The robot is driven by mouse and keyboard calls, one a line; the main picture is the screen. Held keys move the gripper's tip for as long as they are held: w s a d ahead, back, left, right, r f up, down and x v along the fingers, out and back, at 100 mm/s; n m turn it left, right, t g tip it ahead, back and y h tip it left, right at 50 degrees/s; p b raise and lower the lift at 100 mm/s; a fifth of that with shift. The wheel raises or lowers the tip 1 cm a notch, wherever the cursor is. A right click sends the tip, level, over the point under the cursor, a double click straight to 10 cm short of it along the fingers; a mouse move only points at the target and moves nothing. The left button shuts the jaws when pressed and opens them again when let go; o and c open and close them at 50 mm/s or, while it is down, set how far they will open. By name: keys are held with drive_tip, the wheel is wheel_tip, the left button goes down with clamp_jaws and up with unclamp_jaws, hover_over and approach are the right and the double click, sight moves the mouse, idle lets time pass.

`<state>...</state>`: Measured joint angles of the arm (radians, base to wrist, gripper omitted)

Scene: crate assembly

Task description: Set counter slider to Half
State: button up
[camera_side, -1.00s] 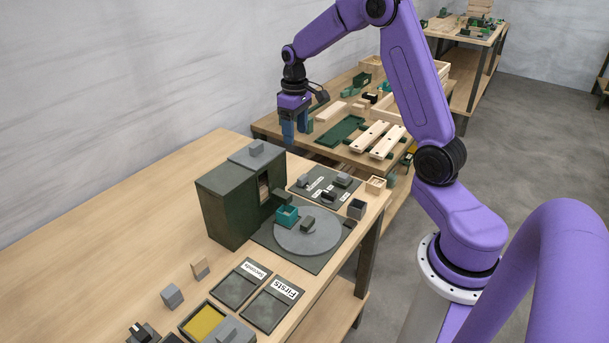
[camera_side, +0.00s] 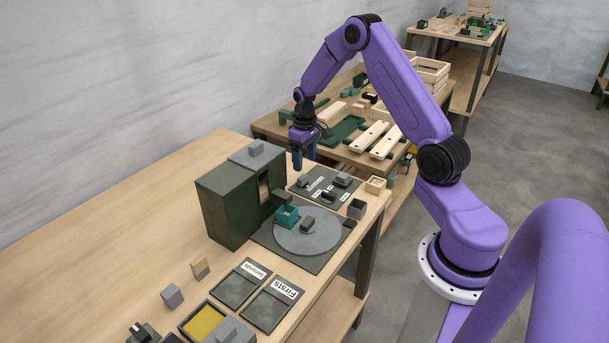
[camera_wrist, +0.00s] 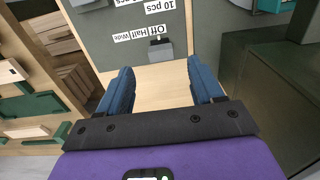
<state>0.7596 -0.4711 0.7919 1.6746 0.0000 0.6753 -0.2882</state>
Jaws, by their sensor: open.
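A dark slider panel (camera_side: 331,201) lies on the near bench, with white labels and several grey blocks. In the wrist view the panel (camera_wrist: 108,45) shows a row of labels, Off, Half and Wide (camera_wrist: 140,34). A grey slider block (camera_wrist: 160,51) sits beside that row, at the Off end. Another label reads 10 pcs (camera_wrist: 163,6), and a second grey block (camera_wrist: 88,4) is cut by the top edge. My gripper (camera_side: 304,166) points down above the panel's far end. In the wrist view my gripper (camera_wrist: 160,68) is open and empty, its blue fingers apart, short of the Off-end block.
A dark green cabinet (camera_side: 225,210) stands left of the panel. A round grey turntable (camera_side: 308,238) with a teal box (camera_side: 286,215) is in front. A small wooden box (camera_side: 375,185) sits right of the panel. The second bench with wooden parts (camera_side: 372,137) is behind.

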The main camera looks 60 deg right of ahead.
sight(304, 177)
wheel_tip(304, 177, down, 6)
drive_tip(key=shift+f, duration=0.25)
clamp_jaws()
drive_tip(key=shift+d, duration=1.5)
unclamp_jaws()
drive_tip(key=shift+r, duration=0.15)
wheel_tip(304, 177, up, 17)
drive_tip(key=shift+r, duration=0.15)
